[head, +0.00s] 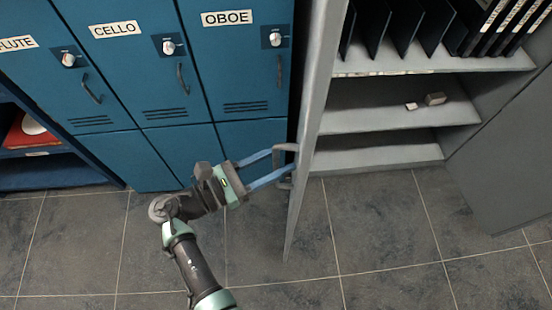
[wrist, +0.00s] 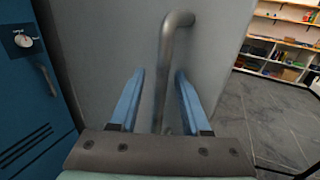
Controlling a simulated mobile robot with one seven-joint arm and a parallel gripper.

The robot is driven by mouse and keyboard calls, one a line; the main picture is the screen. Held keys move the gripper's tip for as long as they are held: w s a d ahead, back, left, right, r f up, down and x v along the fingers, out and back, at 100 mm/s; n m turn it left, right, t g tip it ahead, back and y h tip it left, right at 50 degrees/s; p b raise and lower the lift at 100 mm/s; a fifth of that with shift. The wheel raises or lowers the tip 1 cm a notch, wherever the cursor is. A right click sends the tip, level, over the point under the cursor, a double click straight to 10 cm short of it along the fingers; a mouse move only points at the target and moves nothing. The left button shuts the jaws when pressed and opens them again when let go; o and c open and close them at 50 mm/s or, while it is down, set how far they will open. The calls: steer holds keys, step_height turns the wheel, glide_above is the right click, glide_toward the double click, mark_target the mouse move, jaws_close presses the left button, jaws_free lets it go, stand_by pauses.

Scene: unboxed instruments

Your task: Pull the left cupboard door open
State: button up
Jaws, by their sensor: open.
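The left cupboard door (head: 299,212) is grey and stands swung well open, seen nearly edge-on in the head view, with the shelves showing to its right. Its grey bar handle (head: 287,147) is on the face turned to the left. In the wrist view the handle (wrist: 174,48) rises between the blue fingers of my gripper (wrist: 160,74), with a gap on each side. My gripper (head: 279,163) is open, and its fingers reach around the handle near the door face. The handle's lower end is partly hidden by the gripper in the wrist view.
Blue lockers (head: 238,65) stand left of the door, close to my gripper. The cupboard interior (head: 375,100) holds dividers and small items. Its other grey door (head: 505,150) stands at the right. The tiled floor (head: 390,240) in front is clear.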

steer(key=shift+s, duration=0.1)
steer(key=b+v, duration=0.3)
steer(key=v, duration=1)
stand_by(0.5)
